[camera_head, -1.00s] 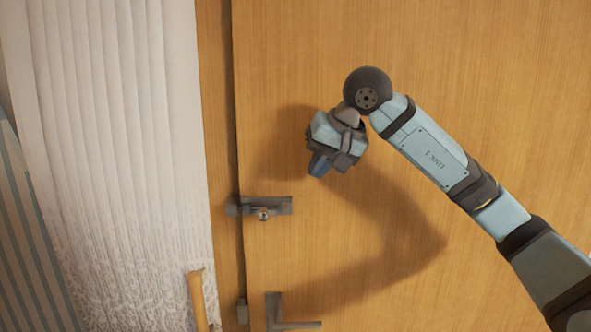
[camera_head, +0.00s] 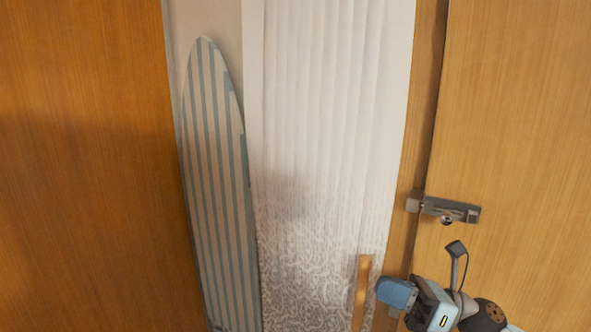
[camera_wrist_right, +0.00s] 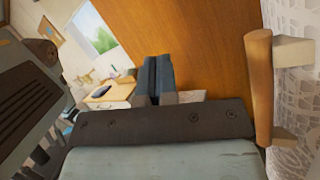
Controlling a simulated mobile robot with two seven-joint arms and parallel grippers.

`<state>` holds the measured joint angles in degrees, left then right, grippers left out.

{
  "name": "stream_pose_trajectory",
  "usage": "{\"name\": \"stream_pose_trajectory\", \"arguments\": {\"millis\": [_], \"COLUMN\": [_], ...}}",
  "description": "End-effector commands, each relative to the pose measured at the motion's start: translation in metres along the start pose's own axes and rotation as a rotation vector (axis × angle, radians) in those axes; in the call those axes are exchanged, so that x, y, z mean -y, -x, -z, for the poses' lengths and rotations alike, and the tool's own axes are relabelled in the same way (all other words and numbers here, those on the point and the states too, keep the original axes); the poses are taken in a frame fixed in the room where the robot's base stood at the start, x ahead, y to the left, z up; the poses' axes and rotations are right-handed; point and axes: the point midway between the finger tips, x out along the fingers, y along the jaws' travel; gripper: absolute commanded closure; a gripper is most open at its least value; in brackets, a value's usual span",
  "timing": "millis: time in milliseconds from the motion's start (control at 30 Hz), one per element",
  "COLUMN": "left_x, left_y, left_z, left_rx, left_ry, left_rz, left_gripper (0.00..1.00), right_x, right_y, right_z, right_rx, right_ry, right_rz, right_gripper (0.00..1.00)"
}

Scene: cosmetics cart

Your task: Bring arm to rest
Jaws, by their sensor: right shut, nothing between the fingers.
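My right gripper (camera_head: 396,292) is at the lower right of the head view, in front of the door edge and just right of a wooden handle. Its blue fingers point left. The right wrist view shows the fingers (camera_wrist_right: 154,76) pressed together with nothing between them. Most of my right arm is below the picture edge. My left gripper is not in view.
A wooden door (camera_head: 520,120) with a metal latch (camera_head: 445,209) stands at the right. A white curtain-like panel (camera_head: 325,110) has a wooden handle (camera_head: 361,290), close to my gripper. A striped ironing board (camera_head: 215,190) leans at left. A small desk (camera_wrist_right: 108,97) shows in the wrist view.

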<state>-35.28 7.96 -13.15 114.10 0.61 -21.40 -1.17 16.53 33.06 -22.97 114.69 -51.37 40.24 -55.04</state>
Motion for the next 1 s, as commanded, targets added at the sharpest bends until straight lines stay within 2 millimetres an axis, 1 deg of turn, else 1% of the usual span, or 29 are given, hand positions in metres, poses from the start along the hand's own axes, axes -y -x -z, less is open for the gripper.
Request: {"name": "stream_pose_trajectory", "arguments": {"millis": [33,67,100,167,200,267,300,333,367,400,467,500,600,700,800,900,1000], "left_x": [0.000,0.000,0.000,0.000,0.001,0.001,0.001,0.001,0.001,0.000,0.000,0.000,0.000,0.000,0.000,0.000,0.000], "left_y": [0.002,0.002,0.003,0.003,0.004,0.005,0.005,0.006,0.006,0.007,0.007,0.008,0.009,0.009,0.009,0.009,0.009], "left_z": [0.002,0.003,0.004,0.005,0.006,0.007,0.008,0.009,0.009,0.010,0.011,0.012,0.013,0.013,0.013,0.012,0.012], "left_rx": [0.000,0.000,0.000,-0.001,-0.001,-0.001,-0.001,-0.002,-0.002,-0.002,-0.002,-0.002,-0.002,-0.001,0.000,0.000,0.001], "left_ry": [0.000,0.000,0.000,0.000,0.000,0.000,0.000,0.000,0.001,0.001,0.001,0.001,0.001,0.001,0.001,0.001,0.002], "left_rz": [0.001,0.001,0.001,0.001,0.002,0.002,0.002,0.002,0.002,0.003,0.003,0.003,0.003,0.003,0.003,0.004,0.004], "left_gripper": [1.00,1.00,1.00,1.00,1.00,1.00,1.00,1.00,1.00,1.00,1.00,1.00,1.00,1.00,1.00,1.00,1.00], "right_x": [0.004,0.008,0.013,0.022,0.027,0.033,0.035,0.034,0.033,0.029,0.019,0.011,-0.014,-0.037,-0.053,-0.059,-0.060], "right_y": [0.005,0.010,0.017,0.031,0.043,0.061,0.075,0.085,0.096,0.110,0.130,0.141,0.164,0.178,0.186,0.189,0.189], "right_z": [0.016,0.025,0.037,0.060,0.077,0.108,0.131,0.150,0.170,0.197,0.236,0.260,0.312,0.348,0.369,0.377,0.378], "right_rx": [0.105,0.169,0.257,0.388,0.478,0.616,0.711,0.784,0.859,0.961,1.108,1.200,1.406,1.562,1.658,1.699,1.703], "right_ry": [-0.188,-0.303,-0.457,-0.690,-0.845,-1.077,-1.228,-1.342,-1.454,-1.599,-1.793,-1.906,-2.131,-2.280,-2.361,-2.394,-2.398], "right_rz": [0.054,0.088,0.134,0.204,0.253,0.326,0.376,0.413,0.453,0.504,0.573,0.616,0.708,0.773,0.811,0.825,0.827], "right_gripper": [1.00,1.00,1.00,1.00,1.00,1.00,1.00,1.00,1.00,1.00,1.00,1.00,1.00,1.00,1.00,1.00,1.00]}}
